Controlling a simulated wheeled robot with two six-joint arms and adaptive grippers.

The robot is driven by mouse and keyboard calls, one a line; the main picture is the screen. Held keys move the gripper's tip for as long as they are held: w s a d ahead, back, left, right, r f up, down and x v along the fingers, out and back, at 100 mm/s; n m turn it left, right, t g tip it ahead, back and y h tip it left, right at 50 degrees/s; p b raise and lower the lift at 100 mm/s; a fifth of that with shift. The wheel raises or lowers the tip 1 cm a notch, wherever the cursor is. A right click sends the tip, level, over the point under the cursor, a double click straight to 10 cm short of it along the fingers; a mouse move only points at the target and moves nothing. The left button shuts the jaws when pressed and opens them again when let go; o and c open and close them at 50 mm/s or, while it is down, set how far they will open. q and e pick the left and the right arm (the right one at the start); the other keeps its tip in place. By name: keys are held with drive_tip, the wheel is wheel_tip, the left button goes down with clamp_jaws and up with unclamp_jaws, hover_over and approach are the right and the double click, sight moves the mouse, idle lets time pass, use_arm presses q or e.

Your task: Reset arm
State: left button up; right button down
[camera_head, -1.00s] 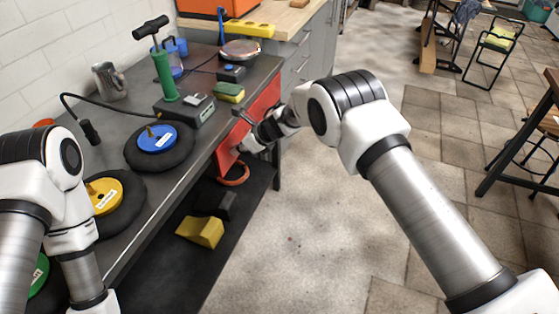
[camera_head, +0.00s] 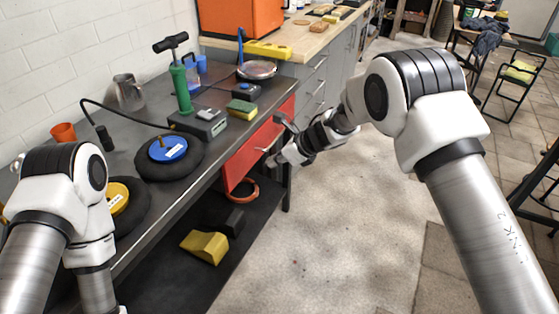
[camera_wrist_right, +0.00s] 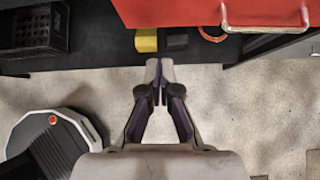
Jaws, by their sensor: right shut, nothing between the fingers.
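My right gripper (camera_head: 272,158) is in front of the red drawer (camera_head: 250,150) under the workbench, and its fingers are hard to make out in the head view. In the right wrist view, my right gripper (camera_wrist_right: 153,72) has its fingertips together with nothing between them. The red drawer (camera_wrist_right: 180,12) is at the top of that view with its pale handle (camera_wrist_right: 265,28), apart from the fingertips. My left arm comes in at the left of the head view, and its gripper is out of the picture.
The workbench (camera_head: 125,165) holds a blue-hubbed wheel (camera_head: 168,148), a green pump (camera_head: 181,88) and a metal mug (camera_head: 129,92). Yellow chocks (camera_head: 205,247) lie on the lower shelf. Floor (camera_head: 340,230) right of the bench is clear.

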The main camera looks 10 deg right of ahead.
drive_tip(key=s+d+f+m+g+p, duration=0.1)
drive_tip(key=s+d+f+m+p, duration=0.15)
drive_tip(key=s+f+m, duration=0.4)
drive_tip(key=s+d+f+m+g+p, duration=0.1)
drive_tip(key=s+d+f+m+p, duration=0.2)
drive_tip(key=s, duration=0.6)
drive_tip(key=s+d+f+m+p, duration=0.2)
drive_tip(key=s+f+m, duration=0.1)
drive_tip(key=s+m, duration=0.45)
drive_tip(key=s+d+m+g+h, duration=0.1)
drive_tip(key=s+d+m+h, duration=0.1)
drive_tip(key=s+m, duration=0.5)
drive_tip(key=s+d+m+g+h+p, duration=0.1)
drive_tip(key=s+d+m+h, duration=0.2)
drive_tip(key=m, duration=1)
drive_tip(key=s+d+m+g+h, duration=0.1)
drive_tip(key=s+d+m+h, duration=0.1)
drive_tip(key=s+d+m, duration=0.4)
drive_tip(key=shift+s+d+f+m, duration=0.25)
drive_tip(key=shift+s+m, duration=2.15)
drive_tip(key=shift+s, duration=0.7)
